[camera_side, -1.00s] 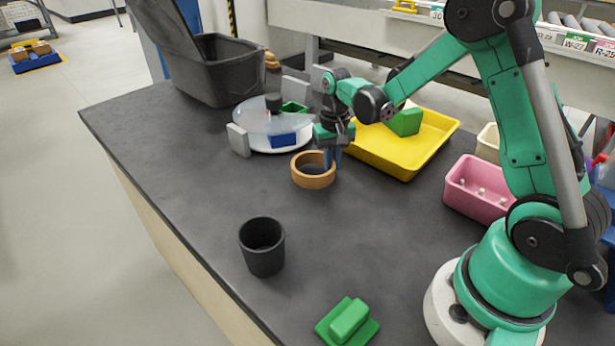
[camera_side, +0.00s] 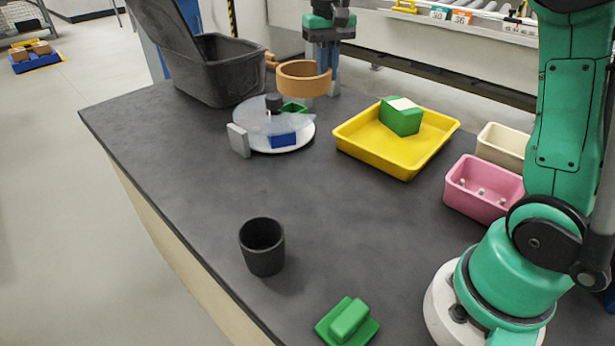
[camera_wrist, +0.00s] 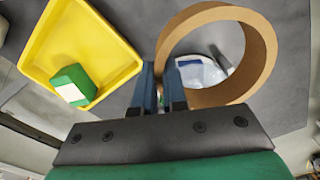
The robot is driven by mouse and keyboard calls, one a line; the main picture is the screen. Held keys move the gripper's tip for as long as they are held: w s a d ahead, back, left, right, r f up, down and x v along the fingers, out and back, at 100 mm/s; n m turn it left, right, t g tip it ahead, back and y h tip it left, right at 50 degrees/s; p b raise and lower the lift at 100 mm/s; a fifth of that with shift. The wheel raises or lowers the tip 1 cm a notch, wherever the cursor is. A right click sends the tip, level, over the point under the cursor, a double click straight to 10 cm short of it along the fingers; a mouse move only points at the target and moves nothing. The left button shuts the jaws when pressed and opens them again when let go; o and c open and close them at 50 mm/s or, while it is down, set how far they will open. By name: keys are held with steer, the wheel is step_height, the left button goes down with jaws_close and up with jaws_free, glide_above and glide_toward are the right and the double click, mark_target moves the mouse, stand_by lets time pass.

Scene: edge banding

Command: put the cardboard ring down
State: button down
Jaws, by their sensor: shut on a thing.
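The cardboard ring (camera_side: 303,79) is a brown open band, held in the air at the back of the table. My gripper (camera_side: 328,72) is shut on the ring's right-hand wall in the side view and points down. In the wrist view the ring (camera_wrist: 264,50) extends to the right of my gripper (camera_wrist: 160,80), whose blue fingers pinch its near-left wall. Through the ring's opening, part of the round turntable shows below.
The turntable (camera_side: 300,138), with a clear disc and a blue block, stands left of the yellow tray (camera_side: 375,165), which holds a green block (camera_side: 400,117). A black bin (camera_side: 215,75) is behind. A black cup (camera_side: 262,247) stands in front. The table's middle is clear.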

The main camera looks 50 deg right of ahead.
steer(key=w+a, duration=0.4)
steer(key=a, duration=0.2)
glide_above(248, 193)
steer(key=shift+n, duration=0.4)
step_height(248, 193, down, 16)
steer(key=shift+r, duration=0.2)
steer(key=shift+f, duration=2.1)
steer(key=c, duration=1.4)
jaws_free()
steer(key=shift+f, duration=0.15)
steer(key=o, duration=0.5)
